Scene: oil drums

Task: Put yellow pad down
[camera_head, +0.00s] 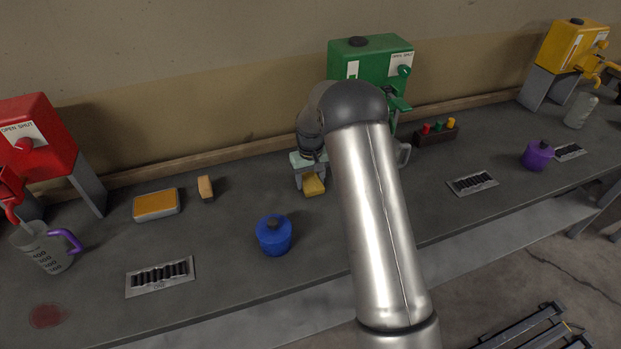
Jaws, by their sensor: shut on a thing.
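A yellow pad (314,185) is held in the jaws of my gripper (311,172), in front of the green drum at the middle of the bench. The pad is small in this view and partly covered by the gripper. I cannot tell whether it touches the bench top. My arm hides much of the bench to the right of the gripper.
A tray with an orange-yellow top (156,204) and a tan block (205,188) lie to the left. A blue pot (274,236) stands in front. A measuring jug (45,246) stands by the red drum (38,140); a red spill (47,315) lies near it. The green drum (345,58) stands behind.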

